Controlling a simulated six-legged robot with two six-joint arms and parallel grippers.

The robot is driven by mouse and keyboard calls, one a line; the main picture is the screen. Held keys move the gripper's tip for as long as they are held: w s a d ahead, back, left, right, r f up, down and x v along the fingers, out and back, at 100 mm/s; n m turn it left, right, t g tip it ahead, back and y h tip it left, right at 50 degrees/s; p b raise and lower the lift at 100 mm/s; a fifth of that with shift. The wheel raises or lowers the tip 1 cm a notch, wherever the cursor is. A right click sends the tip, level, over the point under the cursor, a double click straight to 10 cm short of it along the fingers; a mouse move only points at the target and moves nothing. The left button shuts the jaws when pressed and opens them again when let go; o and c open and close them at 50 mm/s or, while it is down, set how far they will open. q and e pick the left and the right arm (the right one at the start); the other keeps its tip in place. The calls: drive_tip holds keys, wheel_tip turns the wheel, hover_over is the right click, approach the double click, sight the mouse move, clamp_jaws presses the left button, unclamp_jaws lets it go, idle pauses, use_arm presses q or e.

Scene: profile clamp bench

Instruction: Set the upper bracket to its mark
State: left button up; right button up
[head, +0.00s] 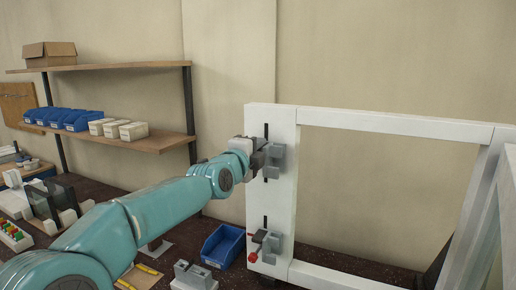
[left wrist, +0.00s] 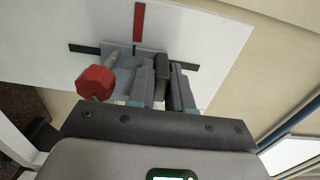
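The upper bracket (head: 276,160) is a grey block on the white left upright of the frame, over a dark vertical slot. My left gripper (head: 262,153) is at it and partly hides it. In the left wrist view the bracket (left wrist: 121,62) has a red knob (left wrist: 95,83) on its left. A red mark (left wrist: 139,22) on the white board is beyond the bracket, roughly in line with a thin dark line at the bracket's edge. My left gripper (left wrist: 163,85) looks shut on the bracket's upright tab, with no clear gap. The right gripper is out of view.
A lower bracket (head: 271,243) with a red knob sits on the same upright (head: 286,205). A blue bin (head: 222,246) and a grey fixture (head: 194,276) stand on the dark bench. Shelves with blue bins (head: 64,118) and white boxes are at left. The frame's middle is open.

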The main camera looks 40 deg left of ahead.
use_arm(q)
drive_tip(key=o, duration=0.3)
drive_tip(key=shift+s+r, duration=0.15)
drive_tip(key=shift+o, duration=0.2)
drive_tip(key=shift+s, duration=0.1)
drive_tip(key=v, duration=1.6)
drive_tip(key=shift+b, duration=0.4)
drive_tip(key=shift+s, duration=0.1)
drive_tip(key=shift+s, duration=0.1)
drive_tip(key=shift+r, duration=0.1)
